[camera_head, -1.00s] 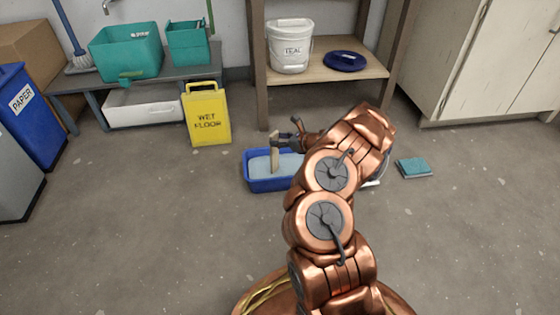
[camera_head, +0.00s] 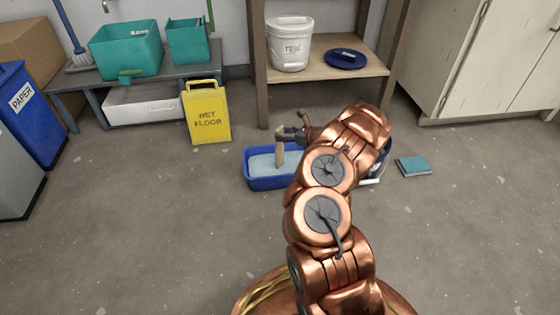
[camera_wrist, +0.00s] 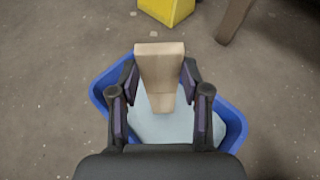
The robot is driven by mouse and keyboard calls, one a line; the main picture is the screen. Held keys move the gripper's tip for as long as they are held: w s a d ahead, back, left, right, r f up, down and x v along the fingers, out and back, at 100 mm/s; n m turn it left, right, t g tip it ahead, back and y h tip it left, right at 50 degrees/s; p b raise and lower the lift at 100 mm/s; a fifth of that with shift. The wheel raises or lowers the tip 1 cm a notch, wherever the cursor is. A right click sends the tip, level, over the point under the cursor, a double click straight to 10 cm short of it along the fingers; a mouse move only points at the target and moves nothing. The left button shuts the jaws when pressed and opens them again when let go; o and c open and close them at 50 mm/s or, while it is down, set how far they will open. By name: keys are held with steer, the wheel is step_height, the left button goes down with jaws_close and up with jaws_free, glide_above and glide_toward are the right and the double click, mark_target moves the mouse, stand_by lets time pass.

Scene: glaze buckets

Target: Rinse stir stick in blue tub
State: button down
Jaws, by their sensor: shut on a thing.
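The blue tub (camera_head: 270,184) stands on the floor in front of my base and holds pale blue-grey water (camera_head: 262,163). The wooden stir stick (camera_head: 280,153) is a flat tan bar, close to upright over the tub, its lower end at the water; whether it touches the bottom is hidden. My gripper (camera_head: 282,133) is shut on the upper part of the stick. In the wrist view the stick (camera_wrist: 160,65) sits between the two dark fingers of my gripper (camera_wrist: 160,82), with the tub's blue rim (camera_wrist: 101,88) around it below.
A yellow wet floor sign (camera_head: 207,115) stands behind and left of the tub. A bucket partly hidden by my arm is right of it. A teal cloth or sponge (camera_head: 413,166) lies farther right. A wooden shelf (camera_head: 317,74) holds the white TEAL bucket (camera_head: 290,46) and a blue lid (camera_head: 345,59).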

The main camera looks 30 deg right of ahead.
step_height(320, 180, up, 10)
steer(key=p, duration=0.6)
steer(key=shift+f, duration=0.15)
stand_by(1.0)
steer(key=shift+r+p, duration=1.95)
steer(key=shift+r, duration=0.55)
